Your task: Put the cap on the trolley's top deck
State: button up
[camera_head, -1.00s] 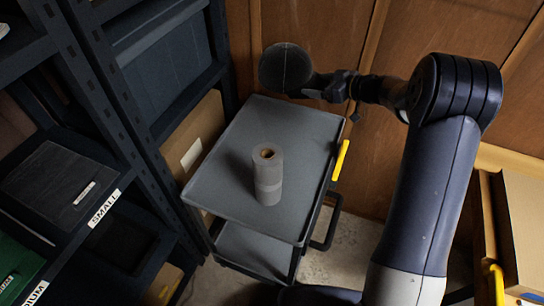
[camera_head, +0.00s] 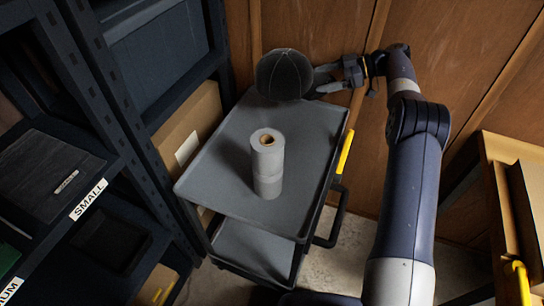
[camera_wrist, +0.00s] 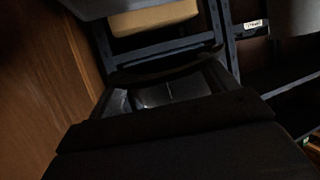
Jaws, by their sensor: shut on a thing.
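The cap (camera_head: 284,75), dark grey and rounded with seams, is at the far end of the trolley in the head view. My gripper (camera_head: 320,84) is shut on its right side. The trolley's top deck (camera_head: 215,165) is a grey tray with a low rim. The cap overlaps the deck's far edge in the picture; I cannot tell whether it touches the deck. In the wrist view a large dark shape fills the bottom, and the jaws cannot be made out.
A roll of grey wrap (camera_head: 268,165) stands upright mid-deck. A dark shelf rack (camera_head: 110,110) with bins is close on the left. A wooden wall (camera_head: 330,30) is behind.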

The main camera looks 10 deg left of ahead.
jog(key=b, duration=0.5)
send_over(317, 127)
notch_tip(317, 127, down, 8)
notch_tip(317, 127, down, 10)
jog(key=shift+s+r+b, duration=0.1)
jog(key=shift+r+b, duration=0.1)
jog(key=shift+b, duration=0.5)
jog(key=shift+f, duration=0.1)
jog(key=o, duration=0.9)
jog(key=shift+o, duration=0.2)
jog(key=p+v, duration=0.5)
jog(key=v, duration=0.7)
